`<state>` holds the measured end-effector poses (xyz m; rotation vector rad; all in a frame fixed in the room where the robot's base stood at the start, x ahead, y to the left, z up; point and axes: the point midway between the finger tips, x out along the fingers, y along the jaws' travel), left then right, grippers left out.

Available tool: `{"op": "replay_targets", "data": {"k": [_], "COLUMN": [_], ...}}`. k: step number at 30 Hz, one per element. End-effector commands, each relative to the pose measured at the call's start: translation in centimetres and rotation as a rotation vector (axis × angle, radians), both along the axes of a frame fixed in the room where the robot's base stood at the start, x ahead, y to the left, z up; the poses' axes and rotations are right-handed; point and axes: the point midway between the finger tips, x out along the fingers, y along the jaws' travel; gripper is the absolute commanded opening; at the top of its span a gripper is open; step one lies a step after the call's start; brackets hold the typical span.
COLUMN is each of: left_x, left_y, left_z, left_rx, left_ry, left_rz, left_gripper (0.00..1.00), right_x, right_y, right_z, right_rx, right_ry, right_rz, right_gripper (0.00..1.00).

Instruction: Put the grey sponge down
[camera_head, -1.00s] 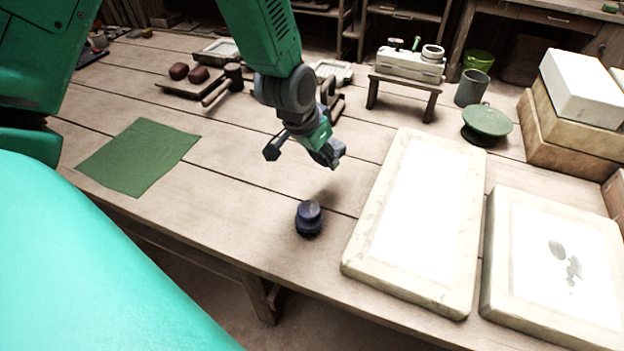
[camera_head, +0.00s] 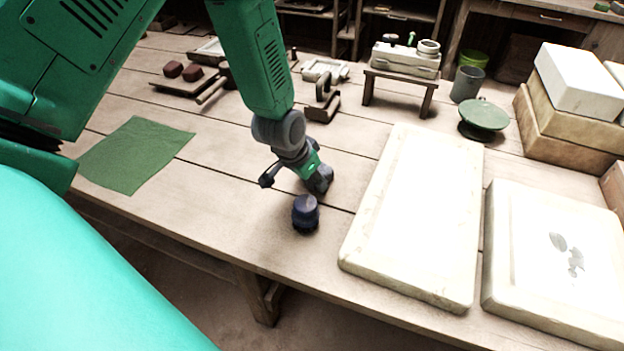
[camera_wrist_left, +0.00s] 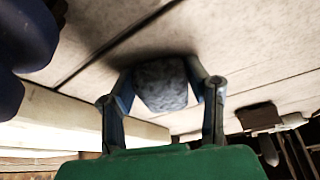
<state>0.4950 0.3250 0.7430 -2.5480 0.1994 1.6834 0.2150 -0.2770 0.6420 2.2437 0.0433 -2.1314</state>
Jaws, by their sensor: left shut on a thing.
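My left gripper (camera_head: 322,183) is low over the wooden table, just behind a dark blue knobbed object. In the left wrist view its two fingers (camera_wrist_left: 165,90) are shut on the grey sponge (camera_wrist_left: 160,84), a rough grey block. The sponge is close to the table boards, with a dark shadow beside it; I cannot tell whether it touches them. In the head view the sponge is hard to make out at the fingertips. My right gripper is not in view.
The dark blue knobbed object (camera_head: 306,214) stands close in front of the gripper. A large pale slab (camera_head: 420,215) lies to the right, with a second framed slab (camera_head: 560,265) beyond. A green cloth (camera_head: 135,155) lies at left. Bare boards lie between cloth and gripper.

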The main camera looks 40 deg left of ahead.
Motion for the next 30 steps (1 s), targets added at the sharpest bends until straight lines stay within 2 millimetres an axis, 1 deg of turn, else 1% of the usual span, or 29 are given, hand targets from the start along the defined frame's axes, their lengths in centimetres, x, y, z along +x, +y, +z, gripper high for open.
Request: {"op": "replay_targets", "data": {"k": [2, 10, 11, 12, 30], "left_x": [-0.1, -0.2, -0.2, -0.2, -0.6], "left_y": [-0.3, -0.2, -0.2, -0.2, 0.0], "left_z": [-0.2, -1.3, -1.2, -1.3, -1.2], "left_rx": [0.000, -0.005, -0.006, -0.006, -0.004], "left_ry": [0.003, 0.007, 0.008, 0.009, 0.016], "left_rz": [-0.004, -0.006, -0.006, -0.006, -0.004], "left_gripper": [0.00, 0.00, 0.52, 0.63, 0.63], "right_x": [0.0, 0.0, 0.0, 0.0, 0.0], "right_y": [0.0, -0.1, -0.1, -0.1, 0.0], "right_z": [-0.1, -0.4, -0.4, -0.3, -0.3], "right_rx": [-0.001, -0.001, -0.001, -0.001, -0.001], "right_ry": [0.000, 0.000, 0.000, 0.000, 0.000], "right_rz": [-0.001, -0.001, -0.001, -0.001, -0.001], "right_gripper": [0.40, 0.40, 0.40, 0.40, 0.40]}}
